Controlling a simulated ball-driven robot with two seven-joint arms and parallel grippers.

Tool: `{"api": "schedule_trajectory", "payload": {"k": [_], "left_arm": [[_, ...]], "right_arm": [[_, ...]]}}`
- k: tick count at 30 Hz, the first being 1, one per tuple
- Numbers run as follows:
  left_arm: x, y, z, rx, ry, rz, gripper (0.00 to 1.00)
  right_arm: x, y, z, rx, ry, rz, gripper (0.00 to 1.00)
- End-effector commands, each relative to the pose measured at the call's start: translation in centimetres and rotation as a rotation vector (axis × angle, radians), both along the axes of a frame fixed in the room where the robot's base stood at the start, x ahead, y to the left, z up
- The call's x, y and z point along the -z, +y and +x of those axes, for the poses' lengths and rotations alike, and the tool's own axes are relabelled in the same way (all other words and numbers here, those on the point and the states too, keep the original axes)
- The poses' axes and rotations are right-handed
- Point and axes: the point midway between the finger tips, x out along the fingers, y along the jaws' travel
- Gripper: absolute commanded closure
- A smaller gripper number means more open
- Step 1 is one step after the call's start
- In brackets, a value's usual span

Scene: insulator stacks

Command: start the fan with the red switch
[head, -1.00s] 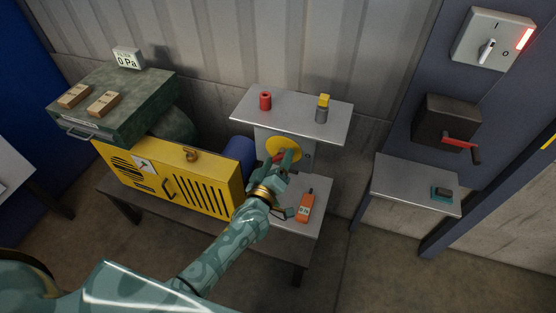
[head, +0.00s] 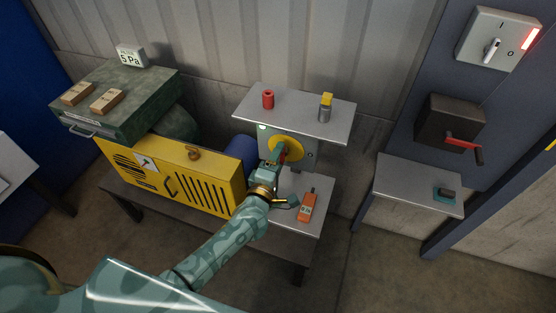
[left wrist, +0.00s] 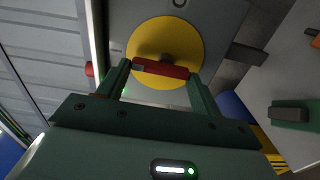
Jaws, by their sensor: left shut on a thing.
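The red switch handle (head: 283,153) sits on a yellow disc (head: 293,147) on the front of a grey box under the small shelf. My left gripper (head: 281,157) is shut on it. In the left wrist view the red handle (left wrist: 160,69) lies crosswise between the two fingers of my gripper (left wrist: 159,74), before the yellow disc (left wrist: 182,40). A green light (head: 262,127) glows at the box's upper left. The white display (head: 131,56) on the green filter housing (head: 120,105) reads 5 Pa. The fan itself cannot be made out. My right gripper is out of view.
A yellow machine (head: 185,172) and an orange handheld device (head: 307,205) are on the low bench. The shelf (head: 295,112) above holds a red cylinder (head: 268,99) and a grey-yellow one (head: 325,107). A side table (head: 415,185) and a red-handled crank box (head: 448,124) are at right.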

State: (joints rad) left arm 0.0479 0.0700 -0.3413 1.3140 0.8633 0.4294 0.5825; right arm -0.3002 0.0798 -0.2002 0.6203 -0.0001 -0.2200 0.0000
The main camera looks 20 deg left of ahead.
Motion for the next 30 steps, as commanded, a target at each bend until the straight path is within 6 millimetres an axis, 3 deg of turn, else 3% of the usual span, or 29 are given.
{"api": "schedule_trajectory", "payload": {"k": [18, 19, 21, 30], "left_arm": [[0.13, 0.02, -0.04, 0.000, 0.004, -0.043, 0.57], [0.13, 0.02, -0.04, 0.000, 0.003, -0.043, 0.29], [0.12, 0.02, -0.04, 0.000, 0.003, -0.042, 0.13], [0.08, 0.02, -0.18, 0.000, 0.002, -0.041, 0.13]], "right_arm": [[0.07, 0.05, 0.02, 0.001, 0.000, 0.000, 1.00], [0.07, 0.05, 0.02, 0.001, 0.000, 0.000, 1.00], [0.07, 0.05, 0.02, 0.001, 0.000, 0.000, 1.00], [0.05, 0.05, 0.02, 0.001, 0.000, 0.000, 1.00]]}}
